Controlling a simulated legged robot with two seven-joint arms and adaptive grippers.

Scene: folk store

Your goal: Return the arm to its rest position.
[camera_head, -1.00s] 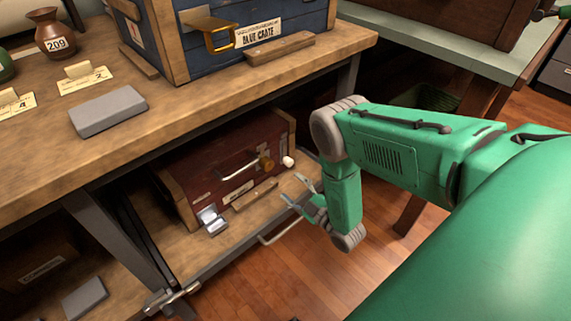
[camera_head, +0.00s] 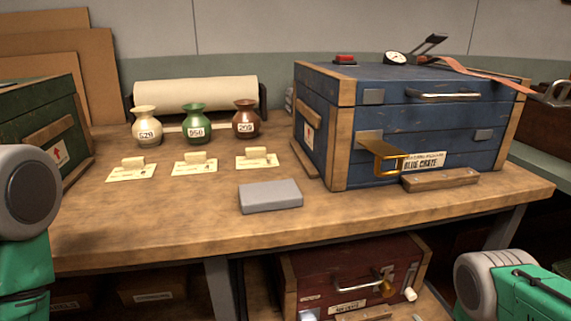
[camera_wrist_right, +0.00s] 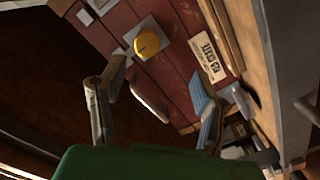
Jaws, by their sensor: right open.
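My right arm's green link and grey joint (camera_head: 480,285) show at the lower right of the head view; its gripper is outside that view. Beyond the fingers is the red crate (camera_wrist_right: 175,75), with a yellow round part (camera_wrist_right: 147,43) and a label. The crate also shows under the table in the head view (camera_head: 325,268). Part of my left arm (camera_head: 25,220) is at the left edge; its gripper is not visible.
The wooden table (camera_head: 200,225) holds a blue crate (camera_head: 345,120) with a brass latch (camera_head: 380,150), a grey block (camera_head: 270,196) and cream (camera_head: 146,128), green (camera_head: 194,126) and brown (camera_head: 246,121) vases. A green crate (camera_head: 40,115) stands at left. The table's front middle is clear.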

